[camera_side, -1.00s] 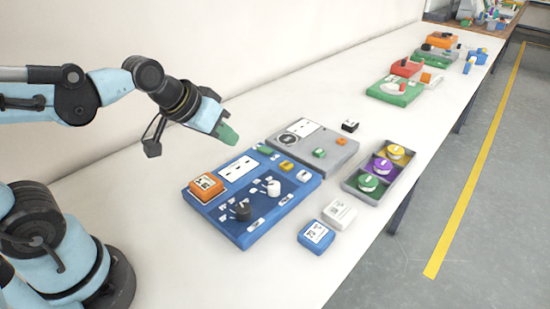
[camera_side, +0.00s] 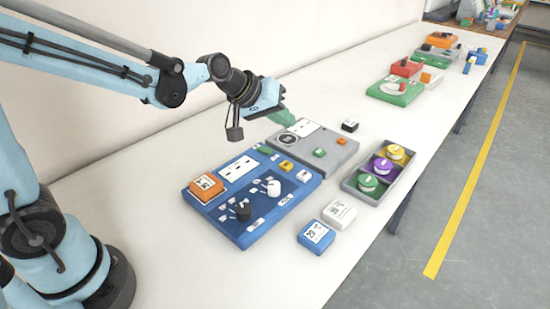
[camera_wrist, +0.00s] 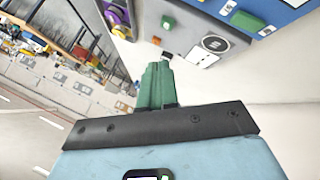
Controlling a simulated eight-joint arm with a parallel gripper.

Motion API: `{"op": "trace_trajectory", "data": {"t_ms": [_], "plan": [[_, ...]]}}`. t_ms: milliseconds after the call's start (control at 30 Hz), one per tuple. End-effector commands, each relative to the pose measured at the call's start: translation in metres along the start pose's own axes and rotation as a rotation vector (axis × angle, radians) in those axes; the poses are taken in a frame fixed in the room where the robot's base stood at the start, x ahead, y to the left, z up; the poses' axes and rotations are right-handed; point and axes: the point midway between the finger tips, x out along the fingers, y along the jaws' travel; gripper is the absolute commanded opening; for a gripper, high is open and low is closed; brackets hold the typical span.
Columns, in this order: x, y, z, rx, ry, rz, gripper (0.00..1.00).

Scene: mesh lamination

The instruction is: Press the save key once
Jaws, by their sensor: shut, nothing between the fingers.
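My gripper (camera_side: 282,116) has green fingers, shut and empty, in the air near the back edge of the grey panel. The grey panel (camera_side: 338,158) carries a green key (camera_side: 320,153), an orange key (camera_side: 341,141) and a round dial. The blue panel (camera_side: 250,236) beside it has a green key (camera_side: 264,150), a yellow key (camera_side: 286,166), knobs and an orange block. No key label is legible, so I cannot tell which is save. In the wrist view my closed fingers (camera_wrist: 157,82) point toward the grey panel (camera_wrist: 190,25), apart from its keys.
A grey tray (camera_side: 349,184) holds green, purple and yellow round pieces. A blue block (camera_side: 316,236) and a white block (camera_side: 339,213) lie in front, and a small black block (camera_side: 350,126) behind. Coloured units stand farther along the white table (camera_side: 180,265).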

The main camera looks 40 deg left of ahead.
Motion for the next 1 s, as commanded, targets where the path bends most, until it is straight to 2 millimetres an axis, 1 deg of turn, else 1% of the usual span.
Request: {"op": "trace_trajectory", "data": {"t_ms": [233, 367, 800, 1000], "plan": [[0.001, -0.001, 0.001, 0.001, 0.0, 0.0, 0.0], [0.006, -0.004, 0.004, 0.002, 0.0, -0.001, 0.0], [0.044, -0.032, 0.032, 0.002, 0.0, -0.001, 0.0], [0.056, -0.041, 0.041, 0.002, 0.0, -0.001, 0.0]]}}
